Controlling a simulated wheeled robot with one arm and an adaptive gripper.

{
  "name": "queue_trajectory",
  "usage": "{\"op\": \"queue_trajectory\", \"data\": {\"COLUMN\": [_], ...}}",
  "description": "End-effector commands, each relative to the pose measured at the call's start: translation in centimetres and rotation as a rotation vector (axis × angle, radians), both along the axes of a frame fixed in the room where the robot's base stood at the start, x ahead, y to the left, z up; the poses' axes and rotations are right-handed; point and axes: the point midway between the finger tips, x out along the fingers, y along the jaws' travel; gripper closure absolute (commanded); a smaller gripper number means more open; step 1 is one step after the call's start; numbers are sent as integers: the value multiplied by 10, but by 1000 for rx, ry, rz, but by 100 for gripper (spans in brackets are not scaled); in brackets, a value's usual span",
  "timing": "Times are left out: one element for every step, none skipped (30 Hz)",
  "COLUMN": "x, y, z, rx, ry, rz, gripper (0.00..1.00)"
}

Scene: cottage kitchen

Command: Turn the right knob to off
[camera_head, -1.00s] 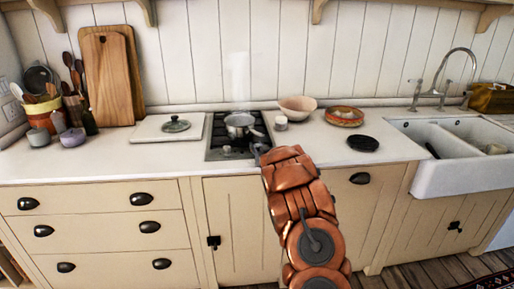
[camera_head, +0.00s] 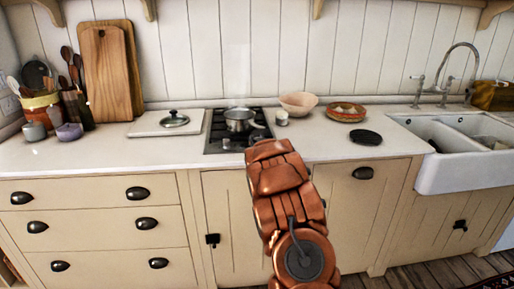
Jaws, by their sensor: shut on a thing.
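The black gas hob (camera_head: 218,131) is set into the white counter, with a steel pot (camera_head: 239,120) on it. A small control knob (camera_head: 226,143) shows at the hob's front edge. My copper-coloured arm reaches up to the hob's front right corner. My gripper (camera_head: 256,141) is at that corner, shut on the right knob, mostly hidden behind my wrist. The right knob itself is hidden too, so I cannot see which way it points.
A pink bowl (camera_head: 298,104), a small white jar (camera_head: 282,118), a patterned dish (camera_head: 347,112) and a black round item (camera_head: 366,137) stand right of the hob. A white board with a glass lid (camera_head: 174,119) lies left. The front counter left of the hob is clear.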

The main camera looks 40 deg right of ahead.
Motion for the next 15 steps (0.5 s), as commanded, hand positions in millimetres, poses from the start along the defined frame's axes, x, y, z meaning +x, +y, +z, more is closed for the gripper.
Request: {"op": "queue_trajectory", "data": {"x": [0,0,0,0,0,0,0,1,1,0,0,0,0,0,0], "y": [0,0,-1,0,0,0,0,1,1,0,0,0,0,0,0], "z": [0,0,0,0,0,-1,-1,-1,0,1,1,2,2,2,2], "rx": [-4,-4,-4,-3,-3,-2,-2,-2,-1,-2,-2,-1,-1,0,1], "ry": [-12,-12,-12,-12,-11,-12,-12,-13,-15,-16,-16,-15,-15,-15,-15], "rz": [-15,-25,-38,-48,-57,-71,-82,-93,-110,-122,-133,-148,-158,-168,-180], "gripper": [100,100,100,100,100,100,100,100,100,100,100,100,100,100,100]}}
